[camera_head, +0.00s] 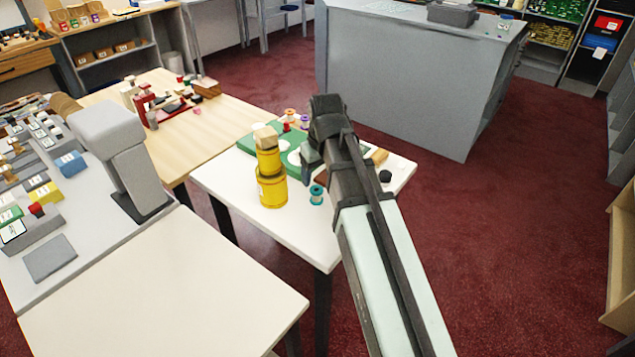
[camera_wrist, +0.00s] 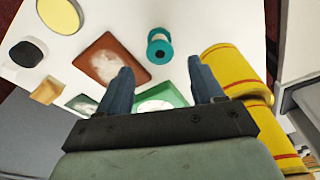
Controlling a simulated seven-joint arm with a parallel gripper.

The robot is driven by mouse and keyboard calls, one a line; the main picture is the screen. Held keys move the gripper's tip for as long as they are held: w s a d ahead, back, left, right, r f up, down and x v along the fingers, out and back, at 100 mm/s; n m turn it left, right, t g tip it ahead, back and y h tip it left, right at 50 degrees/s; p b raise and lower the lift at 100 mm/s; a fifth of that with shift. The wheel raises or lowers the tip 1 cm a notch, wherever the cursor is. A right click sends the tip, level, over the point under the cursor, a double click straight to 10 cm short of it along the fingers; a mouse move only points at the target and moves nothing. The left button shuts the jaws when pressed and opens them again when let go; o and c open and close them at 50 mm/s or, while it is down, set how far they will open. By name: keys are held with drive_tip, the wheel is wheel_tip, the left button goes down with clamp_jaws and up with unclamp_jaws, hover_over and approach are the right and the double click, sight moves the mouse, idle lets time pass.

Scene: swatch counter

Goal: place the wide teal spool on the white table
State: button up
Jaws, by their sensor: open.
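The teal spool (camera_head: 317,194) stands on the white-topped table (camera_head: 305,238), near its front edge and just right of the yellow tins. In the wrist view the teal spool (camera_wrist: 159,46) shows end-on with a pale core, beyond and between my fingertips. My gripper (camera_head: 311,156) is over the same table, behind the spool in the head view. In the wrist view my gripper (camera_wrist: 160,78) is open, with nothing between its fingers. My arm hides part of the table's right side.
Stacked yellow tins (camera_head: 272,190) with a wooden block (camera_head: 266,138) on top stand close left of the spool. A green mat (camera_wrist: 172,95) and a brown tray (camera_wrist: 103,60) lie near my fingers. A black disc (camera_head: 385,176) lies to the right. A bare cream tabletop (camera_head: 160,290) is front left.

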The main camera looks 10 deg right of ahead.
sight(320, 194)
drive_tip(key=shift+s+d+r, duration=0.1)
drive_tip(key=shift+s+r, duration=0.1)
drive_tip(key=shift+r, duration=1)
drive_tip(key=shift+s+d+r, duration=0.1)
drive_tip(key=shift+s+r, duration=0.05)
drive_tip(key=shift+r, duration=1.05)
